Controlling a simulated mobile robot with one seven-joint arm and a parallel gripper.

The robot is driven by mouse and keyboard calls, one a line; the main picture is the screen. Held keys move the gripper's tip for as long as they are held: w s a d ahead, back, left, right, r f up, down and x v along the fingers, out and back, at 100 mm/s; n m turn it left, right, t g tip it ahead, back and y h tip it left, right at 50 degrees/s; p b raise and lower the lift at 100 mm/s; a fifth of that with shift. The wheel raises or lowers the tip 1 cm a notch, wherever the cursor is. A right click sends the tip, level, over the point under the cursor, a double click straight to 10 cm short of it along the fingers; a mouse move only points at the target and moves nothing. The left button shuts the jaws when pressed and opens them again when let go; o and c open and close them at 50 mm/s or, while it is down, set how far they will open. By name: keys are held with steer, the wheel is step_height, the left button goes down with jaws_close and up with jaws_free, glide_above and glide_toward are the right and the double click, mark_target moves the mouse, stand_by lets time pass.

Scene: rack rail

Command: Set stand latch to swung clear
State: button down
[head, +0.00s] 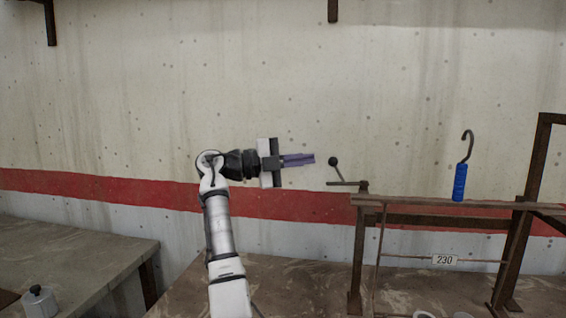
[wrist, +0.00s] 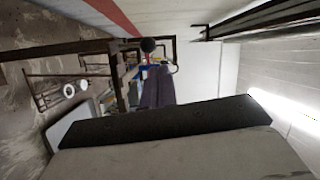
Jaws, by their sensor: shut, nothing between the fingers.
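The stand latch (head: 339,170) is a thin dark lever with a round black knob, at the left end of the rusty stand's top rail (head: 430,201). Its knob leans up and to the left of the pivot, and a short bar points left below it. My gripper (head: 312,159) is shut and empty, with purple fingers pointing right. Its tips are a little left of the knob and about level with it, with a visible gap in the head view. In the wrist view the knob (wrist: 148,45) shows just beyond the fingertips (wrist: 158,70); depth is hard to judge there.
A hook with a blue handle (head: 460,182) stands up at the rail farther right. A bench (head: 70,255) with a small grey canister (head: 39,302) is at left. Dark brackets stick out from the wall above.

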steer(key=shift+w+a, duration=0.4)
steer(key=shift+a, duration=0.3)
steer(key=shift+w+a, duration=0.4)
steer(key=shift+a, duration=0.25)
steer(key=shift+w+a, duration=0.4)
steer(key=shift+a, duration=0.3)
